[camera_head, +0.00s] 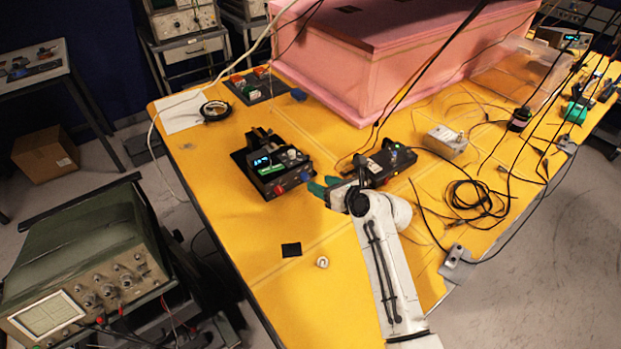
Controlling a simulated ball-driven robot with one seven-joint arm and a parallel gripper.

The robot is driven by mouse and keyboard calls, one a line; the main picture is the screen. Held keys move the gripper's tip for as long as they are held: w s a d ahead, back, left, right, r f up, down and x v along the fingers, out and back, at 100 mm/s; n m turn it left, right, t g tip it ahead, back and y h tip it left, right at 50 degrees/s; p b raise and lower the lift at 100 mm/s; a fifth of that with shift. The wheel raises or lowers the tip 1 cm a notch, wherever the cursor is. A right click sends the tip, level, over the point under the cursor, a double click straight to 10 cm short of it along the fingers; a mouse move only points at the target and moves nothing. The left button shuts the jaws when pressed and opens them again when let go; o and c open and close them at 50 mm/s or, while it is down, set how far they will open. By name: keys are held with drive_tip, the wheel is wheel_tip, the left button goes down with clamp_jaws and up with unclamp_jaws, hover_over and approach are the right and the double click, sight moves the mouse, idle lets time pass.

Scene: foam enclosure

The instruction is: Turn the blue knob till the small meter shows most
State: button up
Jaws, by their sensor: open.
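A black instrument (262,176) stands on the yellow table, left of the middle. Its small lit blue display (261,161) may be the small meter; I cannot read it. A blue knob (304,176) sits at the right of its front, with a red knob (278,190) to the left. A second black box (385,166) to the right also bears a small blue part on top. My gripper (318,186) has green fingers that are apart and empty. It is just right of the blue knob; whether it touches cannot be told.
The pink foam enclosure (400,50) stands behind. A grey metal box (445,142) and loose black cables (475,200) lie to the right. A black square (291,250) and a small white roll (322,262) lie in front. The table's left front is mostly clear.

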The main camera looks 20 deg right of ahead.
sight(307, 179)
drive_tip(key=shift+x, duration=2.7)
clamp_jaws()
